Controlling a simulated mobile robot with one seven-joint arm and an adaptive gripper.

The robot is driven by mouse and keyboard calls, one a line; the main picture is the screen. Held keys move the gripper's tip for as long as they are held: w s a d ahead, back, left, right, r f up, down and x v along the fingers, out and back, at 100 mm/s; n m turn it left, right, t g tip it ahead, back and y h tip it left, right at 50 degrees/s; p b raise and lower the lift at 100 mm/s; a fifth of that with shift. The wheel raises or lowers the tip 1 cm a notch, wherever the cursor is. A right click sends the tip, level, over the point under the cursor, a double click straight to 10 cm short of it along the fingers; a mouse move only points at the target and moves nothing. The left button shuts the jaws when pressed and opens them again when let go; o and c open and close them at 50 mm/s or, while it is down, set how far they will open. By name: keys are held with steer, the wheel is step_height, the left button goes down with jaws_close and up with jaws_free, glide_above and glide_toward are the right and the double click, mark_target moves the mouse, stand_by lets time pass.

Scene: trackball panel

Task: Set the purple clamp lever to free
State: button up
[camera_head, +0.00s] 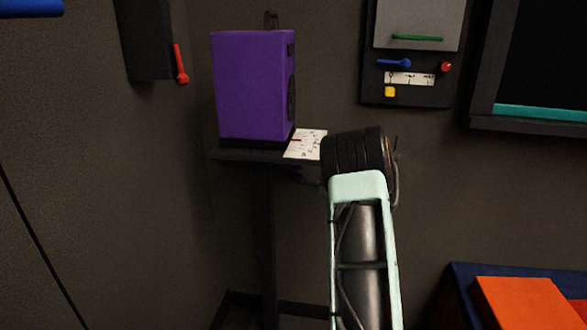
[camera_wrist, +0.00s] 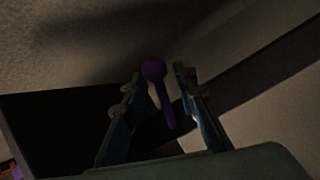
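The purple clamp lever (camera_wrist: 169,107) shows in the wrist view as a thin handle with a round knob at its upper end. It leans slightly, with the knob up and to the left. My gripper (camera_wrist: 158,74) has its two fingers apart, one on each side of the lever. The knob lies close to the left fingertip, and a gap shows on the right; I cannot tell whether either finger touches. In the head view my arm hides the fingers, and I do not see the clamp lever there.
A purple box (camera_head: 250,88) and a white printed card (camera_head: 303,144) rest on a small dark stand (camera_head: 240,156) left of my arm. A wall panel (camera_head: 410,98) with coloured controls is up right. A red lever (camera_head: 180,65) is on the left. An orange block (camera_head: 525,302) lies low right.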

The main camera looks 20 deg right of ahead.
jaws_close()
steer(key=shift+d, duration=0.1)
stand_by(0.3)
